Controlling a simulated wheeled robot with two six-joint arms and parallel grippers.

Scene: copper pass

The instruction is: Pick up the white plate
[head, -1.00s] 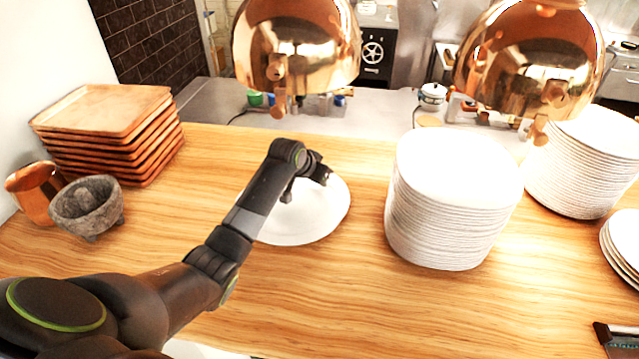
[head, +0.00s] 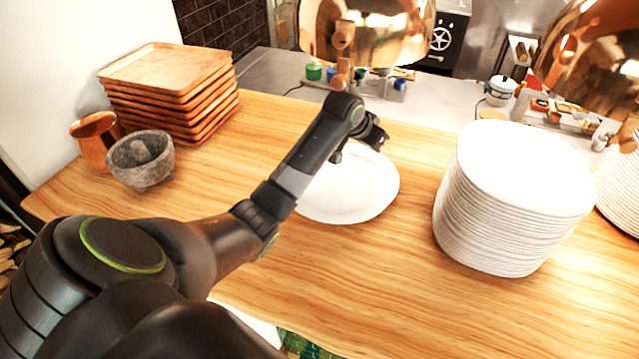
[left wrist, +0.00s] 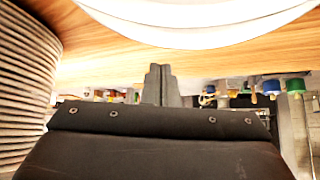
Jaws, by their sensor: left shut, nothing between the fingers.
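A single white plate (head: 352,192) lies on the wooden counter, left of a tall plate stack. In the head view my left arm crosses over it and hides part of its upper left. My left gripper (head: 376,141) is over the plate's far right part, shut and empty. In the left wrist view the shut fingers (left wrist: 160,84) show with nothing between them, and the rim of the white plate (left wrist: 200,30) shows at the top, apart from the fingers. My right gripper is in neither view.
A tall stack of white plates (head: 512,205) stands to the right, with another stack (head: 622,185) at the right edge. Wooden trays (head: 170,95), a copper mug (head: 93,140) and a stone mortar (head: 140,160) stand at the left. Copper lamps (head: 365,30) hang above. The counter's front middle is clear.

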